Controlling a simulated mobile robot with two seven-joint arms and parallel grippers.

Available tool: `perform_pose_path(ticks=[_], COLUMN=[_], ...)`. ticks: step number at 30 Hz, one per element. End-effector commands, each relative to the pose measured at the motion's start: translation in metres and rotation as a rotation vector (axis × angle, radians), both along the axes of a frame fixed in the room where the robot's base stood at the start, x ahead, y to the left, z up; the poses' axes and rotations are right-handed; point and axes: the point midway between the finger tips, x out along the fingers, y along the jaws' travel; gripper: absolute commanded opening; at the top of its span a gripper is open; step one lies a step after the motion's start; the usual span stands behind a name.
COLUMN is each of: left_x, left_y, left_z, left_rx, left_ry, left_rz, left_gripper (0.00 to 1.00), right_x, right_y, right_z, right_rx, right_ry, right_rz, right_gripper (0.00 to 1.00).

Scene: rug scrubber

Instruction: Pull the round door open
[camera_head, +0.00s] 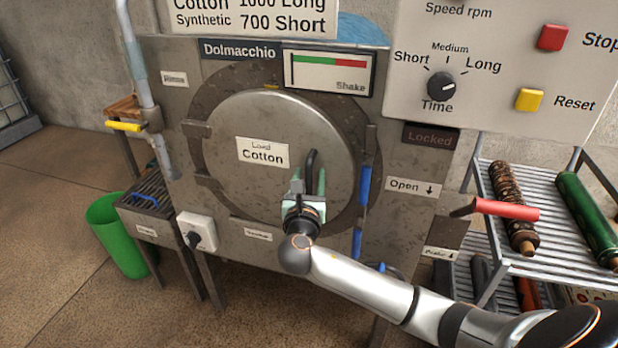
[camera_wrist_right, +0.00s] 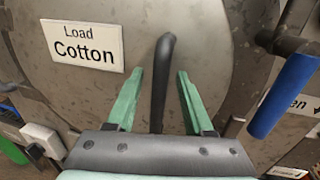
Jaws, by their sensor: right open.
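The round grey metal door (camera_head: 235,115) with the "Load Cotton" label sits flush in the front of the machine and looks closed. Its black bar handle (camera_head: 312,160) is on the lower right of the door; it also shows in the right wrist view (camera_wrist_right: 162,70). My right gripper (camera_head: 309,181) is at the handle with its green fingers open. In the right wrist view the handle stands between the two fingers (camera_wrist_right: 160,76), with a gap on each side. My left gripper is out of view.
A blue-gripped latch (camera_head: 364,186) is right of the door; it shows in the wrist view (camera_wrist_right: 284,95). A red-handled lever (camera_head: 507,209) is beside the "Open" label. A rack (camera_head: 545,262) with rolls stands right. A green bin (camera_head: 118,240) stands left.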

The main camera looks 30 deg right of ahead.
Motion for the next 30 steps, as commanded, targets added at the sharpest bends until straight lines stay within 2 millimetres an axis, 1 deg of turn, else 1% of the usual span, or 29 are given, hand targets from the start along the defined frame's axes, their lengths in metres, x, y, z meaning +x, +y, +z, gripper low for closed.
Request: perform_pose_path(ticks=[1,2,15,30], left_x=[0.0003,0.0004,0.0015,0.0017], left_y=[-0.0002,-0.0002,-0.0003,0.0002], left_z=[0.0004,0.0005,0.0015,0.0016], left_rx=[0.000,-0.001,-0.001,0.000], left_ry=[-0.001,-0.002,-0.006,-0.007], left_rz=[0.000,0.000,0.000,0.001], left_gripper=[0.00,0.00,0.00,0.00], right_x=[-0.0001,-0.0001,-0.0004,-0.0005], right_y=[-0.0001,0.0000,0.0002,0.0002], right_z=[0.0001,0.0001,-0.0002,-0.0004], right_rx=[0.000,0.000,-0.001,0.000], right_ry=[0.000,0.000,0.001,0.001], right_rz=[0.000,0.000,0.000,0.000], right_gripper=[0.52,0.49,0.00,0.00])
